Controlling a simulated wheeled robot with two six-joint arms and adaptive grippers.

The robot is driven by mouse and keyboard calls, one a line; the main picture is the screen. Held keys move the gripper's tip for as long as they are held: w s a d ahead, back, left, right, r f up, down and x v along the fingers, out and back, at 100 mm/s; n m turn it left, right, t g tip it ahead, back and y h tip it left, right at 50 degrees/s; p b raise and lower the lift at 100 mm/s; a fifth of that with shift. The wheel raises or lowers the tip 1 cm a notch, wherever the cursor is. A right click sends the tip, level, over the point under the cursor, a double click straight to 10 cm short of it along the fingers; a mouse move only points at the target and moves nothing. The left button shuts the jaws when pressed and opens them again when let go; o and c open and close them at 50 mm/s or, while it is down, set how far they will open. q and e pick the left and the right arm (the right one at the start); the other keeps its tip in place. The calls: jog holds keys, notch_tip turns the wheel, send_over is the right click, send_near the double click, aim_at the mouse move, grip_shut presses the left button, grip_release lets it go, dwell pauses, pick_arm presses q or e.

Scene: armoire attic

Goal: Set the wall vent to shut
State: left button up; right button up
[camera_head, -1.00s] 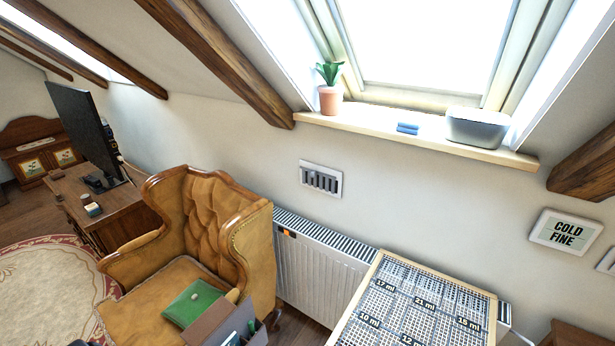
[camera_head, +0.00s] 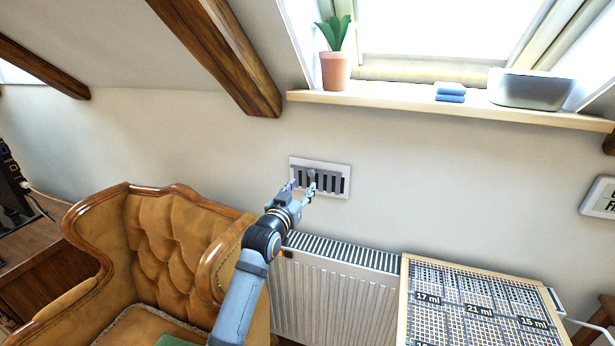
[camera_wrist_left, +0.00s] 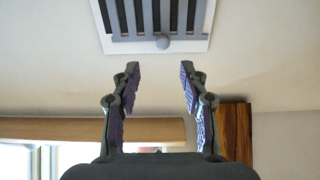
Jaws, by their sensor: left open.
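The wall vent (camera_head: 341,184) is a pale rectangular plate with dark slots and grey bars, set in the wall below the window ledge. In the left wrist view the vent (camera_wrist_left: 116,45) is at the top, with a small round grey knob (camera_wrist_left: 163,42) at its edge. Dark openings show between the bars. My left gripper (camera_head: 303,188) is in front of the vent and hides part of it. In the left wrist view its fingers (camera_wrist_left: 160,75) are apart and empty, with the knob beyond them, between their lines. My right gripper is not in view.
A radiator (camera_head: 325,295) stands under the vent. A tan armchair (camera_head: 165,235) is at the left, and a gridded board (camera_head: 480,300) at the lower right. The ledge (camera_head: 400,101) above holds a potted plant (camera_head: 336,70), blue cloths (camera_head: 450,92) and a grey box (camera_head: 530,90).

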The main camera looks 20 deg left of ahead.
aim_at(311, 174)
pick_arm(q)
jog(key=w, duration=0.7)
jog(key=shift+w+a+f, duration=0.15)
jog(key=shift+w, duration=0.8)
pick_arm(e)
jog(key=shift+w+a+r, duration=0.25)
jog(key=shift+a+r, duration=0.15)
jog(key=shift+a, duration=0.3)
pick_arm(q)
grip_shut()
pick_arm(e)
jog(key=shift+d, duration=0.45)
